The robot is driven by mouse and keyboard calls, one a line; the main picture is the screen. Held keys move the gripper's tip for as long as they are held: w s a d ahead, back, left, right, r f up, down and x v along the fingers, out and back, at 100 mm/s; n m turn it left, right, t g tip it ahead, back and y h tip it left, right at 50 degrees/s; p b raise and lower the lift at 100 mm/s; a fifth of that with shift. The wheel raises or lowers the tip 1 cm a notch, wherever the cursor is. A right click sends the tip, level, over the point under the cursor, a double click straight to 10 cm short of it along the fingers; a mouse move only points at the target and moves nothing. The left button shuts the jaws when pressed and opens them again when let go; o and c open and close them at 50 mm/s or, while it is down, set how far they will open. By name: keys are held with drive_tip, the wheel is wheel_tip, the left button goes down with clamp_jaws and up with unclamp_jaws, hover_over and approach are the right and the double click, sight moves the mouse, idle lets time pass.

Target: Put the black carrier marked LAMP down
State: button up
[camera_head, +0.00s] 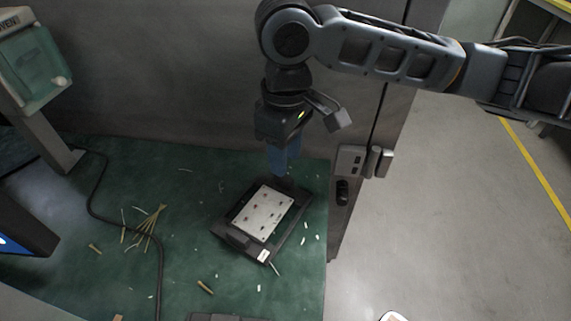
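The black carrier (291,220) is a dark, roughly square frame with a pale plate (264,213) on it that bears several small dark and reddish spots. A small white label (264,255) is on its near edge, too small to read. My gripper (282,175) points down at the carrier's far edge, its blue fingers close together. The fingertips meet a dark part of that edge and appear shut on it. The carrier is over the green surface (190,205); whether it touches the surface or hangs just above it I cannot tell.
A black cable (160,240) runs along the green surface on the left. Thin tan sticks (150,228) and small scraps lie around. A grey wall (180,80) stands behind; a post with a latch (350,160) is close on the right. A teal-fronted machine (35,60) stands at left.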

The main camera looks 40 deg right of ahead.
wheel_tip(320, 180, up, 7)
drive_tip(key=p, duration=0.1)
drive_tip(key=shift+r, duration=0.1)
